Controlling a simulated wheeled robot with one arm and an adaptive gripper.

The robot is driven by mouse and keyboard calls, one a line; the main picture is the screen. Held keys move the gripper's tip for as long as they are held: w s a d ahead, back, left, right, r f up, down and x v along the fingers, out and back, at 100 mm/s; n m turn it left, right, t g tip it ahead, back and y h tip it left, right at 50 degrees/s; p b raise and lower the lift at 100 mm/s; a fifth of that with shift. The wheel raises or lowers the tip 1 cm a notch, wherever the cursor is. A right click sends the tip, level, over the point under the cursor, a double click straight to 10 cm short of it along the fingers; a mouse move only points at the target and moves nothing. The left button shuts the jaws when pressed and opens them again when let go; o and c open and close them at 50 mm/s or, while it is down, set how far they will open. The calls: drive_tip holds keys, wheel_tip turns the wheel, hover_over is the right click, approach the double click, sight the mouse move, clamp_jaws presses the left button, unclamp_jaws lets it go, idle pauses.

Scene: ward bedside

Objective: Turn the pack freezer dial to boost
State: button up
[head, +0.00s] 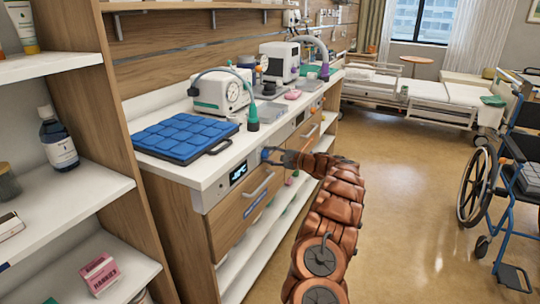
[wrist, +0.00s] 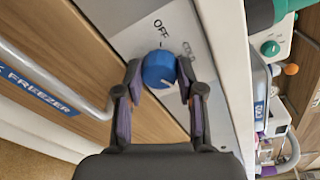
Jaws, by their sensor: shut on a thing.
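The blue freezer dial (wrist: 158,68) sits on a pale grey panel (wrist: 212,75). Its white pointer mark is on the lower right of its face in the wrist view. "OFF" is printed above it and a partly readable label, perhaps "COLD", to its right; I see no "boost" label. My gripper (wrist: 159,78) is shut on the dial, one finger on each side. In the head view, my gripper (head: 274,156) reaches the blue dial (head: 265,154) on the counter front. The freezer's wooden front (head: 238,217) lies below, with a metal handle (head: 258,186) and lit display (head: 238,174).
A metal handle (wrist: 70,50) runs left of the dial in the wrist view. A wheelchair (head: 500,175) stands right; the floor between is clear.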

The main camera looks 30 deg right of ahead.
idle(0.3)
drive_tip(key=o, duration=1.1)
drive_tip(key=shift+o, duration=0.2)
drive_tip(key=v, duration=1.2)
